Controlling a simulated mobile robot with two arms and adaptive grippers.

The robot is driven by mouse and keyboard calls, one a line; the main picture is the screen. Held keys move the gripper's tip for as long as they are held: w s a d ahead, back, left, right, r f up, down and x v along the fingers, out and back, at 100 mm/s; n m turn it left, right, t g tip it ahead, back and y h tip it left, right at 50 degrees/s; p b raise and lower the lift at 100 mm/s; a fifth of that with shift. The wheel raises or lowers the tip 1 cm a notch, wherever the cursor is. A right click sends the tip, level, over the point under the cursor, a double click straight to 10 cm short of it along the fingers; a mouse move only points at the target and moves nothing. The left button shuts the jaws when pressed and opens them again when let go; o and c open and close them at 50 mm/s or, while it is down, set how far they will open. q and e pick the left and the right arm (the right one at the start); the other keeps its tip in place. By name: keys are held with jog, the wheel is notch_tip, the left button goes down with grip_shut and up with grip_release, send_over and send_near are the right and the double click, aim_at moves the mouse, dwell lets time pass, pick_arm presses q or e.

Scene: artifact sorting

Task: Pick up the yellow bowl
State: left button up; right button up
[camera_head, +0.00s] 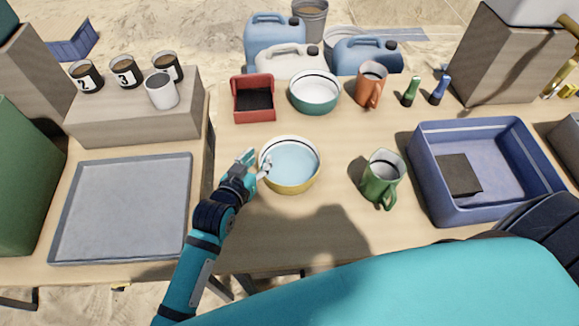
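The yellow bowl (291,186) sits on the wooden table in the middle of the camera_head view, upright, with a pale blue inside and a dark line near its rim. My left gripper (265,166) is at the bowl's left rim, its fingertips overlapping the rim. Whether the fingers are closed on the rim cannot be made out. My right gripper is not in view; a large teal part of my own body covers the bottom right.
A green mug (381,180) stands to the bowl's right. A teal bowl (315,104), a red bin (235,102) and an orange mug (370,88) stand behind. A blue crate (428,183) is at right, a grey tray (70,232) at left. Table in front is clear.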

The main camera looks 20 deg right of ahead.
aim_at(262, 152)
pick_arm(q)
jog(key=x, duration=0.3)
jog(key=shift+w+d+f, duration=0.1)
jog(key=shift+w+d, duration=0.05)
jog(key=shift+w, duration=0.15)
grip_shut()
dwell(0.3)
